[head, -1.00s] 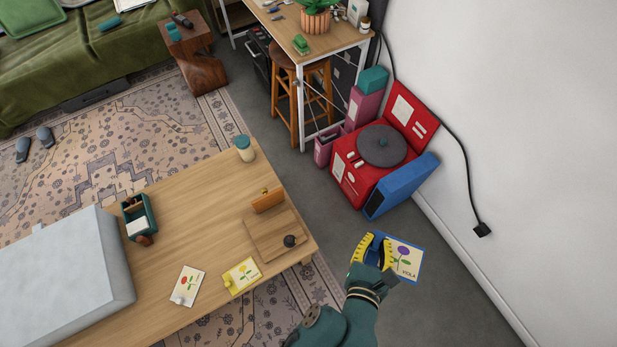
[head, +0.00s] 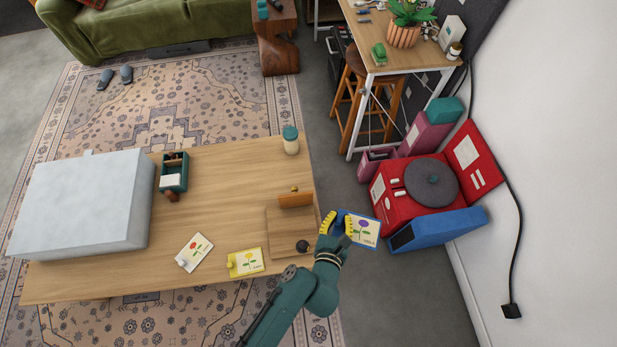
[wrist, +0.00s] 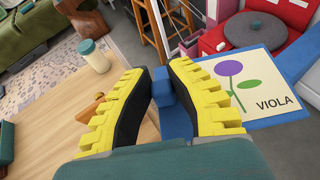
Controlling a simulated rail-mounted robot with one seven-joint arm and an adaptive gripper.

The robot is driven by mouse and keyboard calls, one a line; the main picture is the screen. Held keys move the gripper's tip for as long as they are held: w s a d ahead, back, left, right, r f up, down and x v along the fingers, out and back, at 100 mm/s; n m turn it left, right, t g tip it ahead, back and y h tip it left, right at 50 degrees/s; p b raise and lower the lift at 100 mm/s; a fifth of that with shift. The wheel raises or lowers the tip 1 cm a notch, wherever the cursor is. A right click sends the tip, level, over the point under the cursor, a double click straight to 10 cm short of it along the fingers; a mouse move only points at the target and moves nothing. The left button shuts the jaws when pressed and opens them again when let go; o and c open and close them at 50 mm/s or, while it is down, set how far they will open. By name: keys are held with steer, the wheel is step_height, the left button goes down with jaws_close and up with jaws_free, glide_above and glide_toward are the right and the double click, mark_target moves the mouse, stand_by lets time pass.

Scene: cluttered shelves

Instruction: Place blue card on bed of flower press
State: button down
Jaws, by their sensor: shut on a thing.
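The blue card (head: 363,232) has a blue border, a purple flower and the word VIOLA. My gripper (head: 336,222) is shut on the blue tab at its left side, which shows between the yellow fingers in the wrist view (wrist: 164,90). The card (wrist: 242,85) is held in the air past the table's right end. The flower press has a wooden bed (head: 283,232) at the table's right edge, with an upright orange-brown wooden piece (head: 295,200) at its back and a dark round knob (head: 303,247) near its front right. My gripper is just right of the bed and partly covers its edge in the head view.
A yellow-bordered card (head: 246,262) and a white card with a red flower (head: 195,252) lie left of the press. A jar (head: 290,141) stands behind it. A red record player (head: 398,193) is on the floor to the right.

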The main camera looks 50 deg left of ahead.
steer(key=s+a+f+n+g+y+b, duration=0.1)
steer(key=s+a+f, duration=0.15)
steer(key=a, duration=0.25)
steer(key=s+a+f+n+g+y, duration=0.1)
steer(key=s+a+f, duration=0.1)
steer(key=s+a, duration=0.15)
steer(key=n+g+y+b, duration=0.2)
steer(key=n+g+b, duration=0.1)
steer(key=b, duration=0.9)
glide_above(278, 223)
step_height(278, 223, down, 15)
steer(key=shift+s+f, duration=0.1)
steer(key=shift+f, duration=0.1)
step_height(278, 223, down, 5)
steer(key=b, duration=0.5)
steer(key=shift+f, duration=0.15)
steer(key=shift+r+p, duration=0.2)
steer(key=shift+p, duration=0.1)
steer(key=shift+f, duration=0.2)
steer(key=c, duration=1.1)
jaws_free()
